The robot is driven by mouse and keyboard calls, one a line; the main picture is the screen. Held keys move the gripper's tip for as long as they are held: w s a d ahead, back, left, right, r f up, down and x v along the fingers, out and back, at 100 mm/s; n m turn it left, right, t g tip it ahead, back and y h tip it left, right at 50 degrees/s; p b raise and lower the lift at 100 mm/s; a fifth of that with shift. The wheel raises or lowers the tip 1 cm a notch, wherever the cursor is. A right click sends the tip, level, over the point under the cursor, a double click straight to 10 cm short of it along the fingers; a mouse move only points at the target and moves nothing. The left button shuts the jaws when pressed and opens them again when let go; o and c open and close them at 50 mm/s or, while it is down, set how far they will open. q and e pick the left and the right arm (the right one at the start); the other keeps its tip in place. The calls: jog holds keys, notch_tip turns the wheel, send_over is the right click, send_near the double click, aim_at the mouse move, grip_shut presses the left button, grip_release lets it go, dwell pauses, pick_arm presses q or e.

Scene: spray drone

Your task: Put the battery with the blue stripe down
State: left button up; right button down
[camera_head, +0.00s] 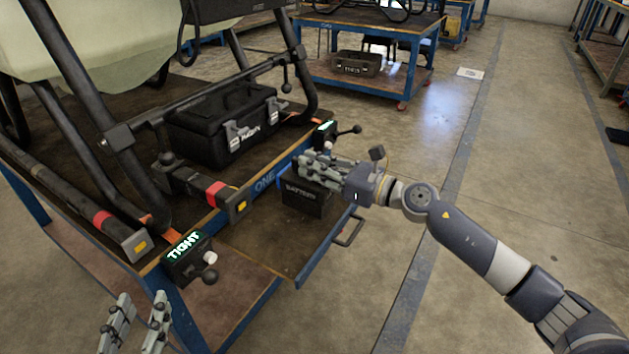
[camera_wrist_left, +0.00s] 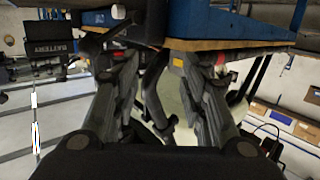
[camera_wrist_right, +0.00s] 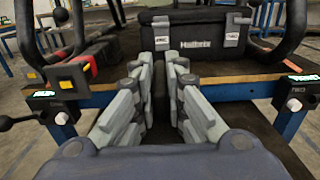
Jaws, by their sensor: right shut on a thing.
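The black battery (camera_head: 306,199), with white BATTERY lettering, is below my right gripper (camera_head: 312,165) in the head view. A sliver of blue shows at its left side. My right gripper is shut on its top; the fingers hide the part they hold. The battery is at the wooden pull-out shelf (camera_head: 268,236) of the cart; I cannot tell whether its bottom touches. The battery also shows upside down in the left wrist view (camera_wrist_left: 52,48). My left gripper (camera_head: 138,318) is open and empty, at the lower left, in front of the cart.
A black case (camera_head: 225,128) and drone legs stand on the cart top. Two black arms with red bands (camera_head: 214,190) jut toward the shelf. TIGHT clamps (camera_head: 186,258) sit at the cart edge. The shelf has a metal handle (camera_head: 349,229). Open floor lies right.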

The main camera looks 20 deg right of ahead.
pick_arm(q)
jog(key=s+r+t+h+b, duration=0.1)
jog(key=s+r+t, duration=0.1)
jog(key=r+t, duration=0.3)
jog(key=s+r+t+h+b, duration=0.2)
jog(key=s+r+t, duration=0.1)
jog(key=r, duration=0.8)
jog(key=shift+d+t+h, duration=0.3)
jog(key=shift+d+t, duration=0.1)
jog(key=shift+t, duration=0.5)
pick_arm(e)
jog(key=w+d+f, duration=0.2)
jog(key=w+f, duration=0.1)
jog(key=w, duration=0.3)
jog(key=shift+w+f, duration=0.35)
jog(key=shift+w, duration=0.05)
pick_arm(q)
jog(key=shift+s+r+b, duration=0.2)
jog(key=shift+s+b, duration=0.05)
jog(key=shift+b, duration=0.05)
pick_arm(e)
jog(key=shift+d, duration=0.1)
jog(key=c, duration=1.7)
grip_release()
jog(key=shift+s+f, duration=0.1)
jog(key=shift+f, duration=0.15)
pick_arm(q)
jog(key=shift+s+r, duration=0.1)
pick_arm(e)
jog(key=shift+o, duration=0.2)
